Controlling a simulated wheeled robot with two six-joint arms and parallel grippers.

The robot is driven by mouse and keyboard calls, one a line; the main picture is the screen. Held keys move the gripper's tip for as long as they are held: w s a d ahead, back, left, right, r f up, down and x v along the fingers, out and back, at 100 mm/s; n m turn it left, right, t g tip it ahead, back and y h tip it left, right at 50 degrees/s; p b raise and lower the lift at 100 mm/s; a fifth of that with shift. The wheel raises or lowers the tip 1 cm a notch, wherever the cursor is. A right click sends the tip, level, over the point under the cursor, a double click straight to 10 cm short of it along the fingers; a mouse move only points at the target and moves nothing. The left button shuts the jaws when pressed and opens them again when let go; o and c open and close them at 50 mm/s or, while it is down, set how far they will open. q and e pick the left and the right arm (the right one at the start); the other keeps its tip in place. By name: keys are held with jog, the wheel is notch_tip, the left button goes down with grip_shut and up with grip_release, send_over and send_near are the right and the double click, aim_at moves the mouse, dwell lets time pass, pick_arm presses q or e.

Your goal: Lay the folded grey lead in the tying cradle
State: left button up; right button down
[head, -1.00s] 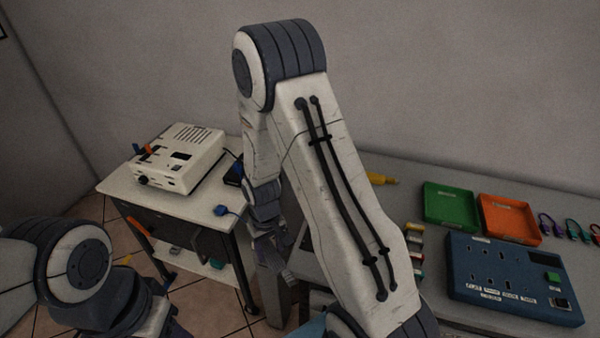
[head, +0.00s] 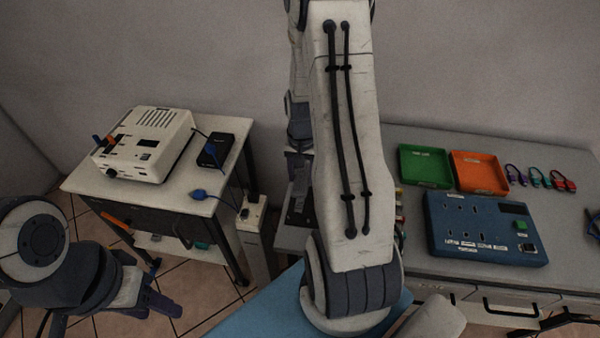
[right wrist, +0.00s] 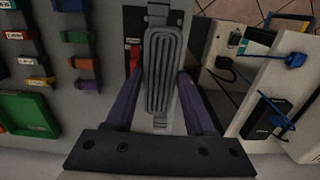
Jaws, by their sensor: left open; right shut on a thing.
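The folded grey lead (right wrist: 162,75), a long flat bundle of parallel strands, shows in the right wrist view between the purple fingers of my right gripper (right wrist: 160,90), which is shut on it. A dark plate lies behind the lead's far end; I cannot tell whether it is the tying cradle. My left gripper (head: 163,304) is at the lower left of the head view, low beside the white cart, open and apart from the lead.
A white cart (head: 95,185) at left carries a cream device (head: 140,145) and a black box (head: 215,150) with a blue-plugged cable. The grey bench at right holds a green tray (head: 425,165), an orange tray (head: 479,172), a blue socket panel (head: 485,228) and several coiled leads.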

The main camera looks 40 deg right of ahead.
notch_tip(320, 180, down, 10)
jog(key=b, duration=0.8)
jog(key=shift+r, duration=0.1)
jog(key=shift+a, duration=0.1)
jog(key=shift+f, duration=0.45)
dwell(0.5)
jog(key=shift+c, duration=0.9)
grip_release()
jog(key=shift+r, duration=0.1)
